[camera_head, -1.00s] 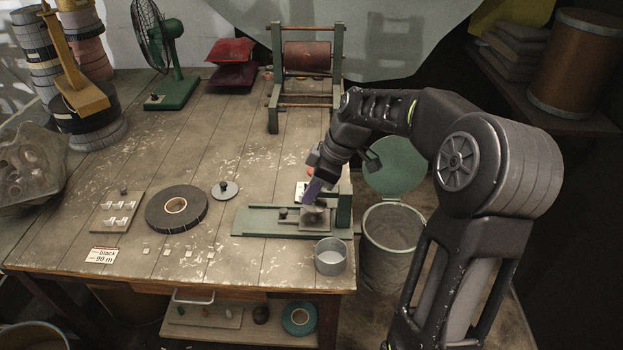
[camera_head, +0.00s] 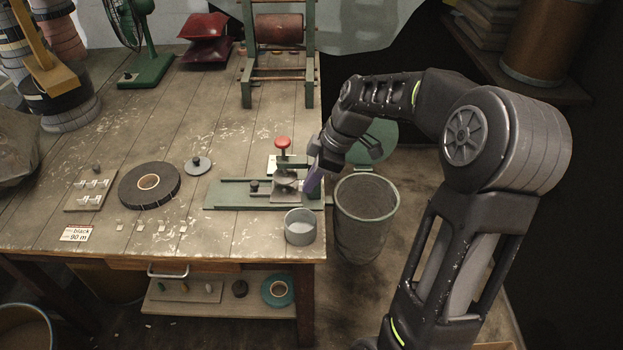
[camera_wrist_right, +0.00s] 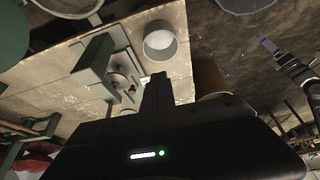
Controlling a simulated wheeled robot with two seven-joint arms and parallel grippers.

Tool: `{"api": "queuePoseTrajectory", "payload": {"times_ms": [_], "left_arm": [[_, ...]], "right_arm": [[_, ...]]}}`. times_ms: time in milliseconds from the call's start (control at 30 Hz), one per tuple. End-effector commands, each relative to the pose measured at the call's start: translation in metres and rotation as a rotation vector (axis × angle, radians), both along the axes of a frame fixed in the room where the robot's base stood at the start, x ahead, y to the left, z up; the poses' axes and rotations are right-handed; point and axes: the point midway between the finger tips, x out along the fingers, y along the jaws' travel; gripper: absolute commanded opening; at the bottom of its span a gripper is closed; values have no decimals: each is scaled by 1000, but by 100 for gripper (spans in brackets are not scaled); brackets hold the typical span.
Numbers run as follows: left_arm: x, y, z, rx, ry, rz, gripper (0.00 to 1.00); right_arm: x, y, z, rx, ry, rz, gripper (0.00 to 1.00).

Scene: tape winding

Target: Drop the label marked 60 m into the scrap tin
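No label reads 60 m in any view. A card reading black 90 m (camera_head: 77,234) lies at the table's front left. Small pale pieces (camera_head: 162,229) lie along the front edge, too small to read. A small grey open tin (camera_head: 300,227), perhaps the scrap tin, stands at the front right corner. My left gripper seems to show far right there (camera_wrist_right: 268,45), unclear.
A tall grey bin (camera_head: 365,215) with a green lid stands right of the table. A black tape roll (camera_head: 168,185), a grey disc (camera_head: 198,166) and a small board (camera_head: 80,198) lie left of the press. The red-knobbed stamp (camera_head: 282,142) stands close to the right gripper.

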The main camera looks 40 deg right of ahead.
Motion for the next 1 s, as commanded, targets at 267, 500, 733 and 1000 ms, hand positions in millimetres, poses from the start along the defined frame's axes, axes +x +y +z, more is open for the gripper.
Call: {"api": "queuePoseTrajectory", "payload": {"times_ms": [267,500,733,1000], "left_arm": [[2,-1,-21,-4,-6,-1,85],[2,-1,-26,-6,-8,-2,85],[3,-1,-25,-6,-8,-2,85],[3,-1,-25,-6,-8,-2,85]], "right_arm": [[-1,0,-36,1,1,-1,0],[-1,0,-48,1,1,-1,0],[0,0,-47,1,1,-1,0],[0,0,-47,1,1,-1,18]]}}
